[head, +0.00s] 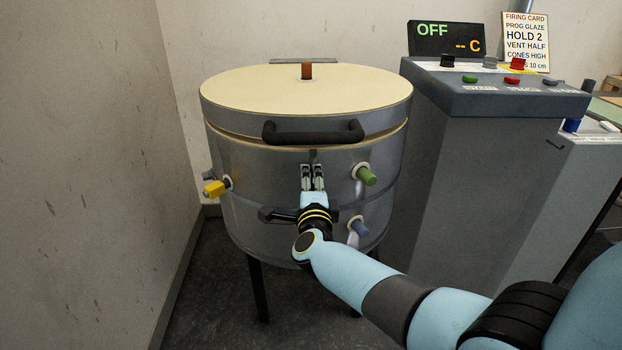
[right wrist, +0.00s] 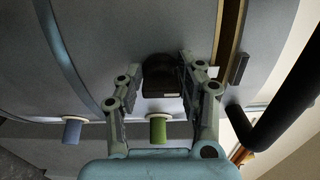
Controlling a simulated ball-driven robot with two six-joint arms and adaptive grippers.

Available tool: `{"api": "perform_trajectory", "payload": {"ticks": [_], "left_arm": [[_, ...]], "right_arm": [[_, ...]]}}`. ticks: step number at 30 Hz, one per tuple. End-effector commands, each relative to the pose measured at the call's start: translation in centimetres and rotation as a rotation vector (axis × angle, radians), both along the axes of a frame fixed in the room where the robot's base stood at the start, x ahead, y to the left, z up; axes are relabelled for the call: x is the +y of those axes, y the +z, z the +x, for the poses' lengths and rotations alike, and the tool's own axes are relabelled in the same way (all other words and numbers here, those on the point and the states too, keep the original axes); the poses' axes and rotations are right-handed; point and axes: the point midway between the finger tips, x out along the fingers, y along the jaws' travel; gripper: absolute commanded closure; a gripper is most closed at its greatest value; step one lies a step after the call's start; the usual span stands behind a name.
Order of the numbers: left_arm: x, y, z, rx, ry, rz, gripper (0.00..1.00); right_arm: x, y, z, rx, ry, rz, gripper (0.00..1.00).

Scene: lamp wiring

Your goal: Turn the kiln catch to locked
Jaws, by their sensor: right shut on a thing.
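The kiln (head: 245,170) is a round grey metal drum with its cream lid (head: 262,90) down; a thin gap shows below the lid's rim. The kiln catch (right wrist: 162,76) is a dark block on the kiln wall in the right wrist view. My right gripper (head: 313,170) is at the kiln front below the lid handle, its fingers on either side of the catch and shut on it. It also shows in the right wrist view (right wrist: 163,88). In the head view the gripper hides most of the catch, so its turn is hard to read. My left gripper is out of view.
A black lid handle (head: 312,133) sticks out above my gripper. Green (head: 366,175), blue-grey (head: 358,229) and yellow (head: 214,188) plugs stick out around it. A control cabinet (head: 445,180) stands close on the right, its display reading OFF. A wall is on the left.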

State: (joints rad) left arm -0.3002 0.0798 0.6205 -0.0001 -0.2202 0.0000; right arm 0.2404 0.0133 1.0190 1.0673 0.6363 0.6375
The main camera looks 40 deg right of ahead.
Motion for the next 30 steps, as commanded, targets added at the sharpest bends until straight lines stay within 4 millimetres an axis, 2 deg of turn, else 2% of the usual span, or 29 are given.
{"api": "perform_trajectory", "payload": {"ticks": [18, 19, 21, 23, 30], "left_arm": [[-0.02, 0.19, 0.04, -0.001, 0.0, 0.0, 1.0], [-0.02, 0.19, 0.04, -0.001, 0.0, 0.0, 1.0], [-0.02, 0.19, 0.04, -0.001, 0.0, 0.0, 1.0], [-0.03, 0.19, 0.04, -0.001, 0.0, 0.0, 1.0], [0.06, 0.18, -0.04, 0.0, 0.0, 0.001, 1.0]], "right_arm": [[-0.06, 0.24, 0.11, 0.016, -0.001, -0.035, 0.94], [-0.06, 0.24, 0.12, 0.016, -0.001, -0.035, 0.58], [-0.06, 0.22, 0.12, 0.016, -0.001, -0.035, 0.49], [-0.04, 0.19, 0.1, 0.016, -0.001, -0.034, 0.42], [0.01, 0.07, 0.04, 0.018, 0.0, -0.033, 0.41]]}}
